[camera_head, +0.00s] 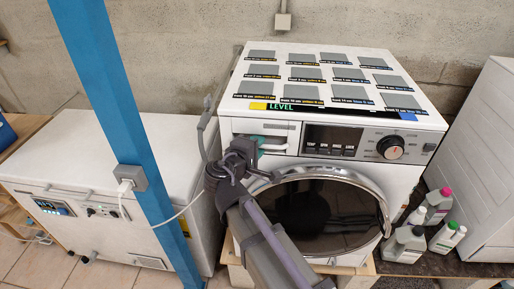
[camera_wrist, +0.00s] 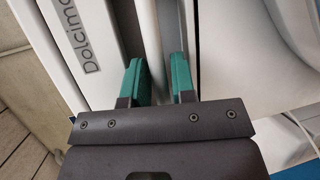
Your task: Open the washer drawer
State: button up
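The white washer (camera_head: 400,160) stands in the middle of the head view with its round door below the control panel. Its drawer (camera_head: 282,127) is at the upper left of the front and looks flush with it. My gripper (camera_head: 262,142) is at the drawer's handle, which it partly hides. In the wrist view the two teal fingers of my gripper (camera_wrist: 160,78) stand apart, with a pale bar-like handle (camera_wrist: 151,40) running between them. A narrow gap shows beside the right finger; contact with the left one is unclear. The lettered drawer face (camera_wrist: 88,35) lies to the left.
A blue post (camera_head: 112,85) with a socket box stands left of my arm, in front of a white chest unit (camera_head: 60,170). Several bottles (camera_head: 437,205) stand right of the washer, beside another white cabinet (camera_head: 485,150). Flat grey plates (camera_head: 307,73) lie on the washer top.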

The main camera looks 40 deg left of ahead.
jog(key=shift+c, duration=0.3)
grip_shut()
